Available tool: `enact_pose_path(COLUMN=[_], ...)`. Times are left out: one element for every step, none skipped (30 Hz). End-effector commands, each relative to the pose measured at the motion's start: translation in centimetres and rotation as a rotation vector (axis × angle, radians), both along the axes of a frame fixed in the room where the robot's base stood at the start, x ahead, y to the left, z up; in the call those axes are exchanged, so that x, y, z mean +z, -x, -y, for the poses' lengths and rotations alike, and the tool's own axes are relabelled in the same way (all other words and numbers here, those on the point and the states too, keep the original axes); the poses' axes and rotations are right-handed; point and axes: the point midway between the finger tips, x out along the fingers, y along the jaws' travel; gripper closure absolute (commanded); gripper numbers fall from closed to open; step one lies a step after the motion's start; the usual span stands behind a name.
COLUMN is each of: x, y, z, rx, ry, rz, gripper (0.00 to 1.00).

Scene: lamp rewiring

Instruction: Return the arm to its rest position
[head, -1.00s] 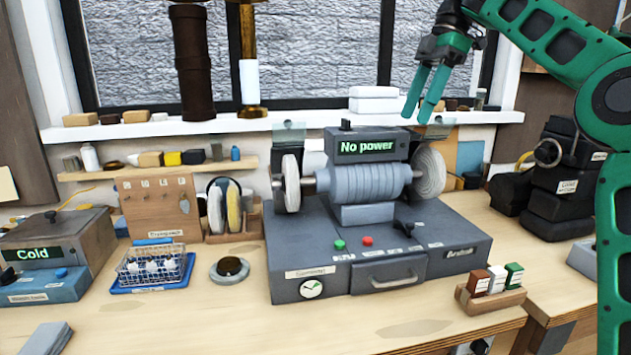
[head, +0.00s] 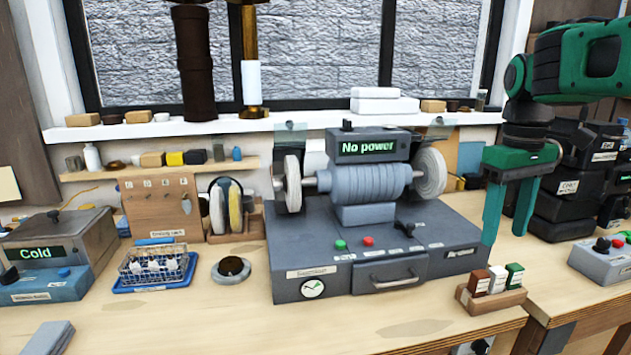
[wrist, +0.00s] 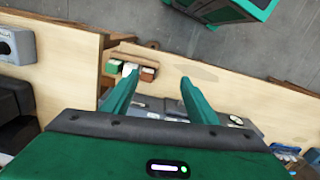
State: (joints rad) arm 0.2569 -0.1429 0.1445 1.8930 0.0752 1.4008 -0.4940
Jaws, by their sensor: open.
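My green gripper (head: 508,225) hangs with its fingers pointing down at the right of the grey polishing machine (head: 335,268) in the head view. Its two fingers are spread apart with nothing between them. In the wrist view my gripper (wrist: 157,82) also shows open and empty. The wooden block with small brown, white and green boxes (head: 497,301) stands on the bench below and in front of the fingers; it also shows in the wrist view (wrist: 146,73). The fingers appear above the bench and touch nothing that I can see.
The machine's display reads "No power". Black stacked units (head: 560,205) stand behind my gripper, and a grey control box (head: 600,262) is at the far right. The bench front is mostly clear.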

Motion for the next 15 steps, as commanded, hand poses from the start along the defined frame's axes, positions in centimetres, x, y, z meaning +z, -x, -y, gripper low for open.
enact_pose_path(x=[-1.4,-2.3,-3.5,-4.4,-5.4,-6.7,-7.7,-8.7,-10.0,-10.9,-11.7,-12.8,-13.5,-14.1,-14.8], y=[2.4,3.7,5.5,6.8,8.2,10.0,11.4,12.7,14.4,15.6,16.6,17.9,18.7,19.5,20.3], z=[1.2,2.0,2.9,3.5,4.1,4.8,5.2,5.6,5.9,6.1,6.3,6.4,6.4,6.4,6.4], rx=[-0.090,-0.148,-0.224,-0.280,-0.336,-0.410,-0.464,-0.514,-0.577,-0.622,-0.664,-0.712,-0.743,-0.770,-0.801], ry=[0.008,0.011,0.015,0.017,0.018,0.018,0.015,0.013,0.009,0.005,0.001,-0.004,-0.008,-0.011,-0.016], rz=[0.002,0.005,0.009,0.013,0.017,0.020,0.022,0.025,0.028,0.029,0.030,0.031,0.031,0.031,0.032], gripper=[0.47,0.47,0.47,0.47,0.47,0.47,0.47,0.47,0.47,0.47,0.47,0.47,0.47,0.47,0.47])
